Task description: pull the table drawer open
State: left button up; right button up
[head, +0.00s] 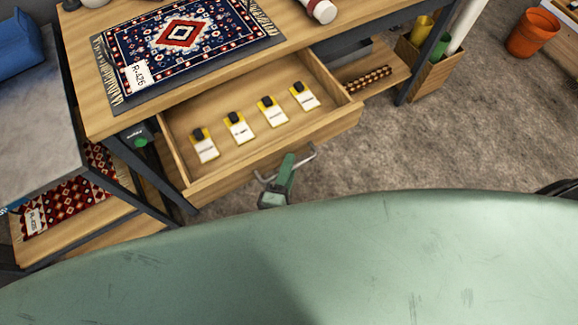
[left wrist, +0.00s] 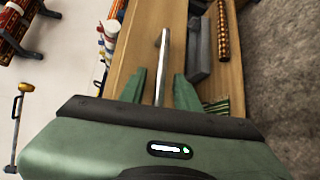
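The table drawer (head: 338,121) is pulled well out from under the wooden table (head: 98,119), and its inside shows. A grey bar handle (head: 302,160) runs along its front; in the left wrist view the handle (left wrist: 162,62) stands between the fingers. My left gripper (head: 287,165) is at the handle, near its middle. In the left wrist view its two green fingers (left wrist: 160,84) are apart, one on each side of the bar, with gaps visible on both sides. My right gripper is in neither view.
Several yellow-and-white tagged items (head: 271,111) lie in the drawer. A patterned rug (head: 180,42) lies on the tabletop. A wooden bin (head: 430,75) with rolls stands right of the table, and an orange bucket (head: 531,33) farther right. Carpet (head: 440,135) in front is clear.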

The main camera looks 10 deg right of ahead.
pick_arm(q)
jog(key=v, duration=0.8)
jog(key=shift+b, duration=0.45)
jog(key=s+a+f+m+g+y, duration=0.1)
jog(key=s+a+f+m+g, duration=0.2)
jog(key=f, duration=0.6)
jog(key=s+a+f+m+g+y, duration=0.1)
jog(key=a+f+m, duration=0.35)
jog(key=f, duration=0.45)
jog(key=s+a+f+m+g+y, duration=0.1)
jog(key=s+a+f+m+g, duration=0.2)
jog(key=f, duration=0.5)
jog(key=s+a+f+m+g+y, duration=0.4)
jog(key=s+a+f+m+g, duration=0.2)
jog(key=s+a+f, duration=0.7)
jog(key=s+a, duration=0.2)
jog(key=a, duration=0.1)
jog(key=shift+s+a+f+y, duration=0.3)
jog(key=shift+f, duration=0.05)
dwell(2.2)
